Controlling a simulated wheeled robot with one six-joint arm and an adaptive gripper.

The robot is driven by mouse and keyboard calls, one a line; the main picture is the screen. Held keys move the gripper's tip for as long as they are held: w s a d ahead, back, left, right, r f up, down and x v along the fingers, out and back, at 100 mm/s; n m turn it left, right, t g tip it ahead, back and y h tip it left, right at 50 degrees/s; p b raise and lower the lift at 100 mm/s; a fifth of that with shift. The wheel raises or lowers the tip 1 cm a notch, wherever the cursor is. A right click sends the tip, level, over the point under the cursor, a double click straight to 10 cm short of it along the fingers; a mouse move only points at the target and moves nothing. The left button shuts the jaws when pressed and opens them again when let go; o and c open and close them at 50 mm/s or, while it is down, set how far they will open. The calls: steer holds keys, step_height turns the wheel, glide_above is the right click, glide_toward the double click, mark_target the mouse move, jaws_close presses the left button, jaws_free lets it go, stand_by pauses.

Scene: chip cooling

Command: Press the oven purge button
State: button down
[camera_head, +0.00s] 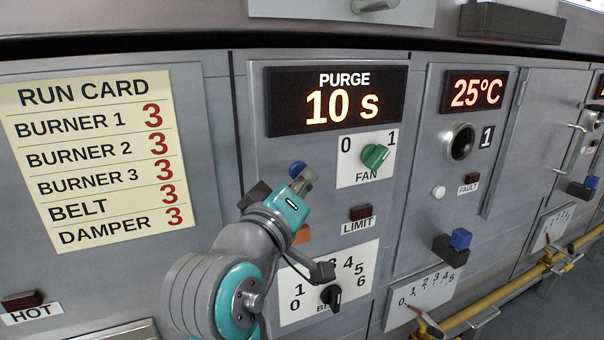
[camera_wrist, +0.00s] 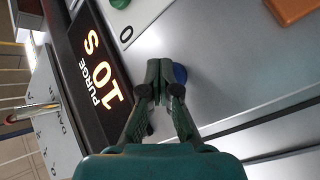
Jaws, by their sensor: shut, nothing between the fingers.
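A round blue button (camera_head: 297,169) is on the grey panel, below the left part of a lit display (camera_head: 337,101) reading "PURGE 10 s". My gripper (camera_head: 306,180) is shut and empty, its fingertips just below and right of the button in the head view. In the wrist view my gripper's closed fingertips (camera_wrist: 158,75) partly cover the blue button (camera_wrist: 180,74), which shows just to their right. I cannot tell whether the fingertips touch the button. The display (camera_wrist: 98,80) also shows at the left of the wrist view.
A green FAN knob (camera_head: 375,156) is right of my gripper, turned towards 1. A LIMIT lamp (camera_head: 361,213) and a black dial knob (camera_head: 331,296) are below. An orange part (camera_head: 302,235) shows behind my arm. A run card (camera_head: 98,158) hangs left.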

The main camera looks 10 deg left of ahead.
steer(key=shift+s+d, duration=0.5)
steer(key=shift+s, duration=0.2)
steer(key=shift+s+d, duration=0.7)
steer(key=shift+s, duration=0.35)
steer(key=shift+s+d, duration=0.7)
steer(key=shift+s, duration=0.3)
